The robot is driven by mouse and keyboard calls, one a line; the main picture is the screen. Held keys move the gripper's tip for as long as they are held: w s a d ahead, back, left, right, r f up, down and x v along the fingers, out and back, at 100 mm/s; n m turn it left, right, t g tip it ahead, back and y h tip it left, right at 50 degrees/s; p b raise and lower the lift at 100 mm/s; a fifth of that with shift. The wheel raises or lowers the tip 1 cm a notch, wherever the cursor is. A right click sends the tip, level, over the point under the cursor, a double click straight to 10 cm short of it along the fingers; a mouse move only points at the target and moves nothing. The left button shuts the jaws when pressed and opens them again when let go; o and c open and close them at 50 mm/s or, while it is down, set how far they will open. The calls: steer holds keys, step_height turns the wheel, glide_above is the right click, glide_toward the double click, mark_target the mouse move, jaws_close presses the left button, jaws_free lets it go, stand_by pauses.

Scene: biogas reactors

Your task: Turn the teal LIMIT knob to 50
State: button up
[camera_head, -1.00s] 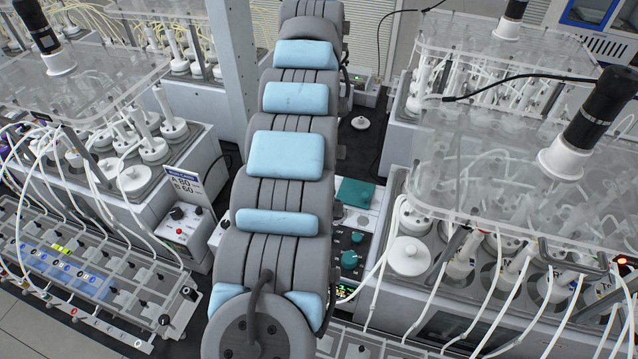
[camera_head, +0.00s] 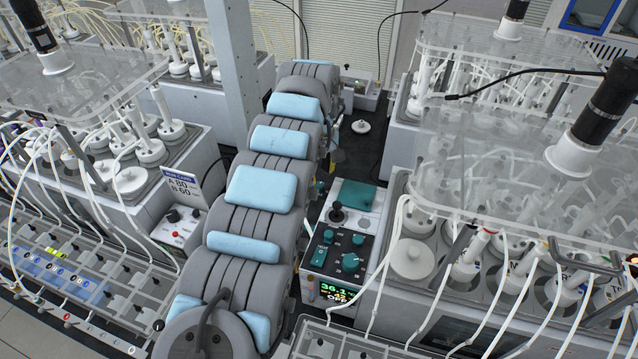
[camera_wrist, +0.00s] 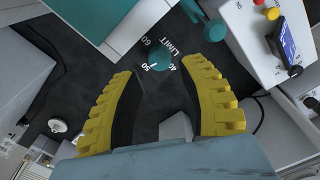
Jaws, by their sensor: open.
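A short white mark lies close to the 50. I cannot tell whether it is the knob's pointer. My gripper (camera_wrist: 162,70) is open, its two yellow ribbed fingers wide apart with the LIMIT knob in the gap between them. I see no contact. In the head view, several teal knobs sit on the control panel (camera_head: 338,250); I cannot tell which is LIMIT. My gripper is hidden there.
Another teal knob (camera_wrist: 215,30) is near the right fingertip. A box with a blue display (camera_wrist: 286,40) and coloured buttons stands at right. In the head view, a green-lit display (camera_head: 336,290) is at the panel's front, with a reactor lid (camera_head: 412,258) and tubes to its right.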

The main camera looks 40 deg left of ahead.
mark_target(319, 184)
steer(key=shift+f, duration=2.2)
jaws_close()
